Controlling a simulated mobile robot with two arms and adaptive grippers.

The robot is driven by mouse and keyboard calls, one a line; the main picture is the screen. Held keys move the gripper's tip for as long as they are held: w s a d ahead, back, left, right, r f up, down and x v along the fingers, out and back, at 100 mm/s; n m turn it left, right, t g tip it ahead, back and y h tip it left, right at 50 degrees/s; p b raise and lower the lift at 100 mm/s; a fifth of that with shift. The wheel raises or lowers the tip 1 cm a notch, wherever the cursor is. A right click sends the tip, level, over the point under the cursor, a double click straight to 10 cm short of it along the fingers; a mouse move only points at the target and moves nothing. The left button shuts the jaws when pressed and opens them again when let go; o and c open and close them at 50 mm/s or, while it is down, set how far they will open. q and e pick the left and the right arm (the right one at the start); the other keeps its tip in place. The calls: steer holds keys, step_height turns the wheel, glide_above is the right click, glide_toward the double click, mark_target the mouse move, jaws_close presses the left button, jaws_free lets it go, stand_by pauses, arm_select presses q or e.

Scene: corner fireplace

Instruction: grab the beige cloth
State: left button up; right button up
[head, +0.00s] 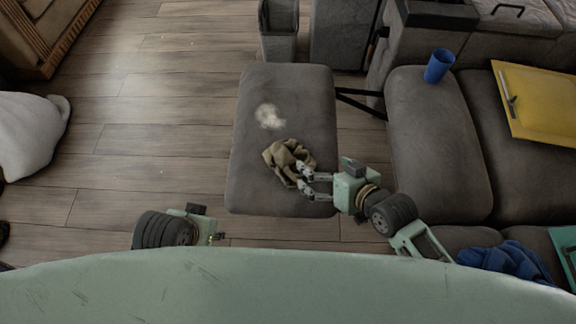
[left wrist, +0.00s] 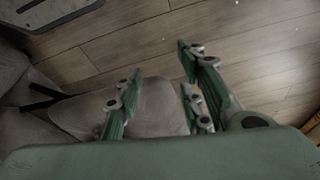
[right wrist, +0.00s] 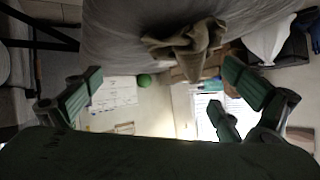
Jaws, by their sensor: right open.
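The beige cloth (head: 284,156) lies crumpled on the grey ottoman (head: 285,90). It also shows in the right wrist view (right wrist: 185,45), at the seat's edge. My right gripper (head: 308,184) is open, with its fingertips close beside the cloth's lower right side in the head view. Whether they touch it I cannot tell. In the right wrist view the fingers (right wrist: 160,88) are spread wide with nothing held. My left gripper is mostly hidden behind my body in the head view; in the left wrist view its fingers (left wrist: 160,92) are apart and empty.
A white fluffy thing (head: 269,116) lies on the ottoman above the cloth. A grey sofa (head: 440,150) with a blue cup (head: 439,66), yellow folder (head: 540,98) and blue cloth (head: 505,262) is on the right. A bin (head: 278,45) stands behind.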

mark_target(302, 158)
steer(key=shift+w+a+r+y, duration=0.3)
steer(key=shift+a+r+y, duration=0.05)
steer(key=shift+r+y, duration=0.05)
steer(key=shift+w+a+r+t, duration=0.15)
steer(key=shift+w+a+t, duration=0.05)
steer(key=shift+t, duration=0.1)
steer(key=b+x, duration=0.1)
steer(key=x, duration=0.2)
steer(key=shift+a+r, duration=0.1)
steer(key=shift+a, duration=0.05)
steer(key=b+x, duration=0.1)
steer(key=x, duration=0.2)
steer(key=shift+a+f+b, duration=0.2)
steer(key=shift+a+b, duration=0.1)
steer(key=shift+b, duration=0.05)
steer(key=shift+w+a+f, duration=0.15)
steer(key=shift+w+a, duration=0.15)
steer(key=shift+w, duration=0.05)
arm_select(q)
steer(key=shift+s+d+r+t, duration=0.2)
steer(key=shift+s+r+t, duration=0.1)
steer(key=shift+r, duration=0.15)
arm_select(e)
steer(key=shift+d, duration=0.1)
steer(key=c, duration=0.9)
steer(key=shift+d+f, duration=0.1)
steer(key=shift+f, duration=0.05)
jaws_close()
